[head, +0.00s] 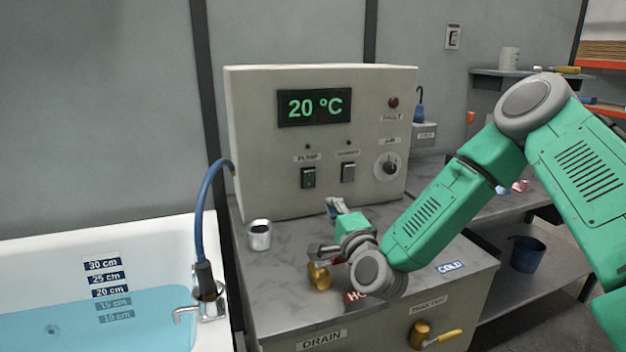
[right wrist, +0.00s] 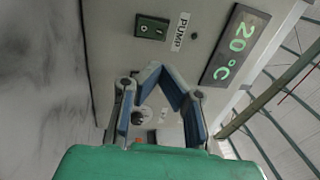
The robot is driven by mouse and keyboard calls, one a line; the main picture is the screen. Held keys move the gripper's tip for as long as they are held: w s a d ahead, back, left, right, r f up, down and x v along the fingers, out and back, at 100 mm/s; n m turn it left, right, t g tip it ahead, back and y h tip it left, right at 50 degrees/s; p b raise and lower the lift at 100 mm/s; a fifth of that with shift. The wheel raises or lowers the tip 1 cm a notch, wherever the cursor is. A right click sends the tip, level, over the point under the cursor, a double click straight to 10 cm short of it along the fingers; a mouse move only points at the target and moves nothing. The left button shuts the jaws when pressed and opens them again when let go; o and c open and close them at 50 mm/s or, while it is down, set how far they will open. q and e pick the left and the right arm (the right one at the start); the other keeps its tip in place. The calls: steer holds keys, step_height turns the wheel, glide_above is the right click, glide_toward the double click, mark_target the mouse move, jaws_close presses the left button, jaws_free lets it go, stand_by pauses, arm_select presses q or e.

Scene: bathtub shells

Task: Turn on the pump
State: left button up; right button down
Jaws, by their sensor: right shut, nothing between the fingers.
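The control box (head: 250,130) stands on the grey counter. Its pump switch (head: 308,177) is a dark green rocker under the PUMP label (head: 307,157); the small lamp above it looks dark. In the right wrist view the pump switch (right wrist: 152,28) shows beyond the fingertips, beside its label (right wrist: 180,32). My right gripper (head: 334,206) is below and in front of the box, apart from the switch. Its blue-padded fingers (right wrist: 163,72) are shut and empty. My left gripper is in neither view.
A second rocker switch (head: 348,172) and a knob (head: 389,167) are right of the pump switch. A metal cup (head: 259,235) stands on the counter's left side. A brass valve (head: 319,275) is close to my right wrist. The water-filled tub (head: 150,232) is at left.

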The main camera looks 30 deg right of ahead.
mark_target(310, 175)
steer(key=x, duration=1.1)
steer(key=shift+w+a+r, duration=0.15)
steer(key=shift+a, duration=0.2)
steer(key=shift+w+d, duration=0.4)
steer(key=shift+w, duration=0.2)
steer(key=shift+a, duration=0.1)
steer(key=shift+w+r+p, duration=0.2)
steer(key=shift+p, duration=0.4)
steer(key=shift+s, duration=0.1)
steer(key=shift+f, duration=0.2)
